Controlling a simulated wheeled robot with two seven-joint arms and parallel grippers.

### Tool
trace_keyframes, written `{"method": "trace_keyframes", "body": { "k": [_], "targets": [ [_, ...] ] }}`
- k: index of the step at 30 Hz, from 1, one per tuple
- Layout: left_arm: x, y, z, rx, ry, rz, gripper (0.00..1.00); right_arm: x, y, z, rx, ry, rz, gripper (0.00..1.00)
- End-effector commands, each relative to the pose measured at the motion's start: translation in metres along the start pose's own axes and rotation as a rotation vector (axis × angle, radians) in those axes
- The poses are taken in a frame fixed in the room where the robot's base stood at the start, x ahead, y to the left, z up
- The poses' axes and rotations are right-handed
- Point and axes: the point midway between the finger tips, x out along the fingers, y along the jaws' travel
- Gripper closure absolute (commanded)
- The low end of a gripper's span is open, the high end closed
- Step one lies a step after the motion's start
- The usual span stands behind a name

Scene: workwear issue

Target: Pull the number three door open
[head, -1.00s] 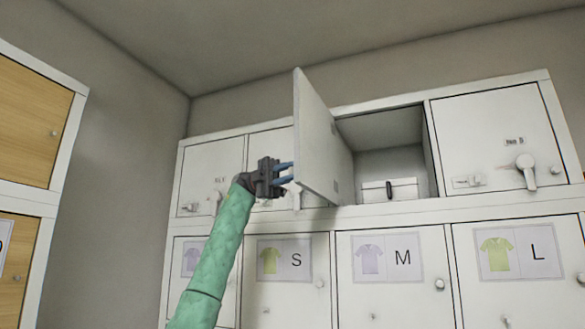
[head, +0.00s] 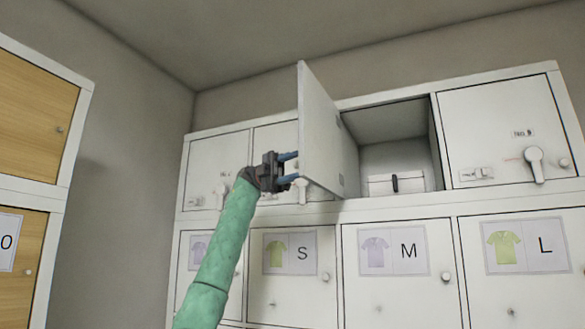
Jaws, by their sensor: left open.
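The third door (head: 326,140) of the upper locker row stands swung wide open in the head view, seen nearly edge-on. Its number is not visible from here. My left gripper (head: 294,167) is open, fingers pointing right, at the outer side of this door near its free edge. I cannot tell whether the fingertips touch it. A white turning handle (head: 302,190) shows just below the fingers; I cannot tell whether it is on this door or the locker behind. My right gripper is not in view.
The open compartment holds a white box (head: 382,187) with a dark handle. The right upper door (head: 500,110) is shut, its label blurred. Lower doors (head: 398,285) with shirt pictures are shut. A wood-fronted cabinet (head: 35,115) stands at left.

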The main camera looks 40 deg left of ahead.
Motion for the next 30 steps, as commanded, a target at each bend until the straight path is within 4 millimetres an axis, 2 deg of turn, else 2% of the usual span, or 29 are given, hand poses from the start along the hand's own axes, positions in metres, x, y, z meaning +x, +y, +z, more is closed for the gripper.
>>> {"method": "trace_keyframes", "body": {
  "k": [4,9,15,21,30],
  "targets": [
    [-0.018,0.001,0.000,-0.001,-0.001,-0.003,0.58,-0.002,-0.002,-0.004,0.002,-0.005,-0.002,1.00],
    [-0.044,0.001,0.001,0.000,-0.001,-0.003,0.58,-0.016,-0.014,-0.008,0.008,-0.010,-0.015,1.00],
    [-0.067,0.001,0.001,-0.001,0.000,-0.002,0.58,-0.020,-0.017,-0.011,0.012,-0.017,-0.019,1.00],
    [-0.075,0.002,0.001,-0.001,0.000,-0.001,0.58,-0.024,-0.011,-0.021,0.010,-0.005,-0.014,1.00],
    [-0.075,0.002,0.002,-0.001,0.000,-0.001,0.58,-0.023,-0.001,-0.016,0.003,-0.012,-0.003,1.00]
  ]
}}
